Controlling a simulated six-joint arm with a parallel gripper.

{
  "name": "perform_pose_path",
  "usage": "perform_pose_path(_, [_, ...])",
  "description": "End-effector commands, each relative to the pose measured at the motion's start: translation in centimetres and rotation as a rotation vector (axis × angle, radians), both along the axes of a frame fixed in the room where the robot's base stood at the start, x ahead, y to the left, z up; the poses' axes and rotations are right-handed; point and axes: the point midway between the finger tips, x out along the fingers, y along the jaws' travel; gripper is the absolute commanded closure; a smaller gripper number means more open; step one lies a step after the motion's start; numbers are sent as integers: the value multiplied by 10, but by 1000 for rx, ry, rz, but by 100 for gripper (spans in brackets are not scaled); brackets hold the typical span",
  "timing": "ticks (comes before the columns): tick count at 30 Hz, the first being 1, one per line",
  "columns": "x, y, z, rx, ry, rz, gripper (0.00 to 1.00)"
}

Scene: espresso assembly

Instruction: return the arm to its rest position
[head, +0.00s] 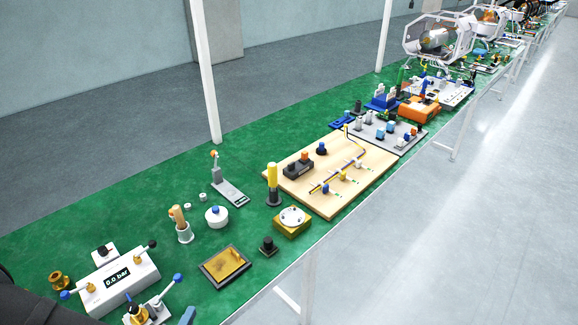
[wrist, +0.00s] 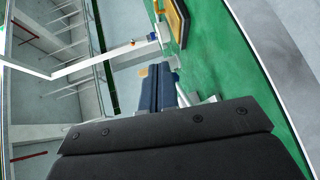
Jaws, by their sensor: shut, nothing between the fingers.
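My gripper (wrist: 159,74) shows in the wrist view as two dark blue fingers side by side, pressed together with nothing between them. The black gripper body fills the lower part of that view. A white-grey part and a small orange-tan part show close by the fingers; I cannot tell whether they touch. In the head view the white pressure box (head: 118,280) at the lower left reads 0.0 bar. A blue-grey piece at the bottom edge may be a fingertip of mine, but I cannot tell.
The green bench (head: 110,223) carries a gold-topped tray (head: 226,264), a yellow-handled tool (head: 272,182), a white round lidded piece (head: 217,216) and a wooden board (head: 335,200). White posts (head: 205,70) rise at the back edge. The green surface at the left is mostly clear.

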Motion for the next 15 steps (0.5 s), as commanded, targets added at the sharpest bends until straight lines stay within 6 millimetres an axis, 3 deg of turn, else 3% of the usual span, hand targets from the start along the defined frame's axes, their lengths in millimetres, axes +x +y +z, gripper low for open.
perform_pose_path(15, [62,32,-14,2,0,-5,100])
